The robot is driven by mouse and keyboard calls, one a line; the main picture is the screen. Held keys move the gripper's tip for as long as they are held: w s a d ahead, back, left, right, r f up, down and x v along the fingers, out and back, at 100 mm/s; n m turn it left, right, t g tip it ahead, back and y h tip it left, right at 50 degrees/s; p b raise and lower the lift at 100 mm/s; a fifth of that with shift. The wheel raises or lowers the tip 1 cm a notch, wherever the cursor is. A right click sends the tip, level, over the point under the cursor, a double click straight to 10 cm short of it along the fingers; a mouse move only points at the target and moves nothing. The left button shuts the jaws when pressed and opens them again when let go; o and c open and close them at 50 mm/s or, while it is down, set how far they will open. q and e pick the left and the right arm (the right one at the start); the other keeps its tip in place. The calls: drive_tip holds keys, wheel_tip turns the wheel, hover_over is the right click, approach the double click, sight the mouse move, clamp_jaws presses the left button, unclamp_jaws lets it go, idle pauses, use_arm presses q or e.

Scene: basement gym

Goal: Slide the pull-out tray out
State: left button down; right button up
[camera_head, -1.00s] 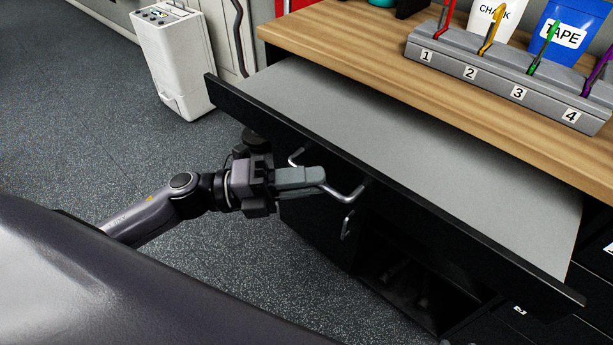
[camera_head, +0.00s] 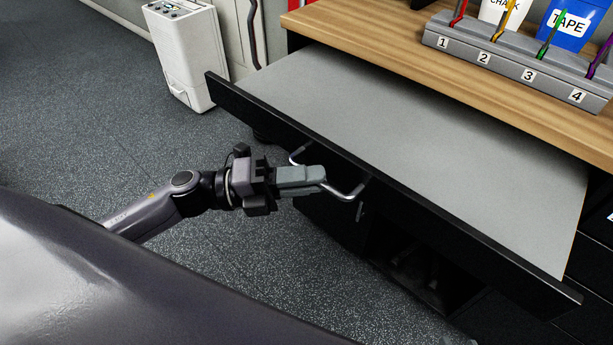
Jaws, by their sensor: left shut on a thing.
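The pull-out tray (camera_head: 430,160) is a flat grey board with a black front edge. It sticks out from under the wooden desktop, with a wide strip of its grey surface showing. A silver bar handle (camera_head: 346,193) is fixed to its front. My left gripper (camera_head: 312,178) is shut on this handle, coming from the left, and its fingers hide part of the bar. My right gripper is not in view.
The wooden desktop (camera_head: 400,55) above carries a grey numbered rack (camera_head: 510,66) with coloured tools and a blue tape box (camera_head: 566,22). A white appliance (camera_head: 184,55) stands on the floor at the back left. The speckled floor (camera_head: 110,110) at left is clear.

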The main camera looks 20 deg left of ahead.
use_arm(q)
drive_tip(key=c, duration=1.2)
unclamp_jaws()
drive_tip(key=shift+o, duration=0.2)
drive_tip(key=shift+a, duration=0.1)
drive_tip(key=v, duration=0.7)
drive_tip(key=shift+b, duration=0.35)
